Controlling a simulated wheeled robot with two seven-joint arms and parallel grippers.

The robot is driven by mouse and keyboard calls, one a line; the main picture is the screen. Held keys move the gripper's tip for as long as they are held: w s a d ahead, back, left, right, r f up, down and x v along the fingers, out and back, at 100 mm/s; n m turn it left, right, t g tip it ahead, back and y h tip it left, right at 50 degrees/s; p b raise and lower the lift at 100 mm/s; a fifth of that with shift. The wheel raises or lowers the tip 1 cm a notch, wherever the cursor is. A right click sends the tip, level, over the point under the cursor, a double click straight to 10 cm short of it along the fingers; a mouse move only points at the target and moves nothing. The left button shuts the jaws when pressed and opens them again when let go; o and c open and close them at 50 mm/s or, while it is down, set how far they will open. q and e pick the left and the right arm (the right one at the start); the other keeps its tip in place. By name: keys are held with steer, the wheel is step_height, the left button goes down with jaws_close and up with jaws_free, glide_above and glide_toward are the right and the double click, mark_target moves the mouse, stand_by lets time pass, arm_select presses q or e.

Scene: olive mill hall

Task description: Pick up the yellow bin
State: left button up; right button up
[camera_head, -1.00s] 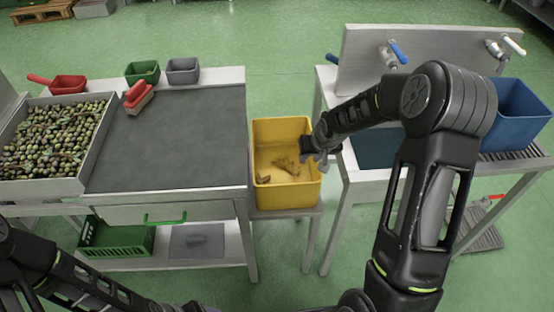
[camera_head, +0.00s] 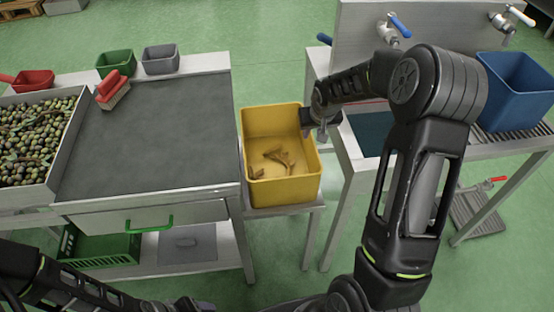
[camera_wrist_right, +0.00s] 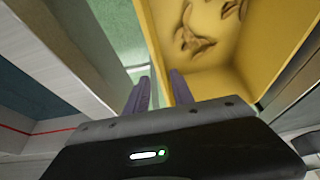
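The yellow bin (camera_head: 283,191) stands upright on a small metal stand between two tables, with some brown leaf-like scraps (camera_head: 278,158) in its bottom. My right gripper (camera_head: 321,133) is at the bin's right rim. In the right wrist view the two fingers (camera_wrist_right: 159,92) are apart, with the bin's wall edge (camera_wrist_right: 157,50) between them. One finger is outside the bin and the other overlaps its inner side. I see no clear grip on the wall. My left arm shows at the lower left, but its gripper is out of view.
The left table (camera_head: 150,135) holds an olive tray (camera_head: 60,175), a red brush (camera_head: 113,90) and small red, green and grey tubs. A green crate (camera_head: 100,250) sits below. The right sink table has a blue bin (camera_head: 515,90) and taps. Both tables stand close to the yellow bin.

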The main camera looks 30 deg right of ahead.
mark_target(309, 141)
steer(key=shift+x, duration=1.25)
steer(key=shift+f, duration=0.1)
steer(key=p+x, duration=0.1)
steer(key=x, duration=0.4)
steer(key=shift+c, duration=0.4)
jaws_close()
stand_by(0.6)
